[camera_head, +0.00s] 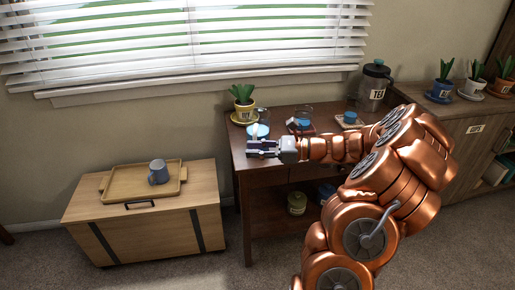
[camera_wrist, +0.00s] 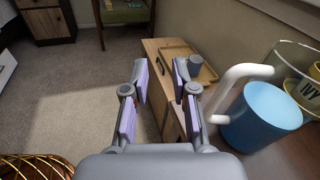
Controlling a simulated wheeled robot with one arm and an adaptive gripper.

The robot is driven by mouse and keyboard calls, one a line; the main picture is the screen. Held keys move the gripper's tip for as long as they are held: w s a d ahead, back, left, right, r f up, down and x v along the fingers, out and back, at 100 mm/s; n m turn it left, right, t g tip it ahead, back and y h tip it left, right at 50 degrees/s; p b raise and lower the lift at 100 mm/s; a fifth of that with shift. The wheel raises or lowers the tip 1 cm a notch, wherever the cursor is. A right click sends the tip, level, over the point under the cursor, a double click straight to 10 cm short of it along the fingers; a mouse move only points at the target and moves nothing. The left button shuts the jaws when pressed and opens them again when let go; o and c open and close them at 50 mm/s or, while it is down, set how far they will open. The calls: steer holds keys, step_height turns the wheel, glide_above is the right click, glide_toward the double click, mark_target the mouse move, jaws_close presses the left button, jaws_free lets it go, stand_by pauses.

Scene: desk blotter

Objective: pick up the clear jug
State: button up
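My gripper (camera_head: 258,149) is at the desk's left front, pointing left. In the wrist view my gripper (camera_wrist: 161,78) has its fingers apart with nothing between them. The jug is outside the fingers, to their right.
A yellow IVY pot (camera_head: 244,113) stands behind the jug. A wooden chest (camera_head: 150,228) at left bears a tray (camera_head: 118,190) with a blue-grey mug (camera_head: 158,173).

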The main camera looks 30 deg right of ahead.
steer(key=d+f+m+t+h+b, duration=0.2)
steer(key=d+f+m+t, duration=0.15)
steer(key=d, duration=0.45)
steer(key=shift+b+x, duration=0.45)
steer(key=shift+x, duration=3.25)
steer(key=shift+w+d, duration=0.1)
steer(key=shift+d, duration=0.05)
jaws_close()
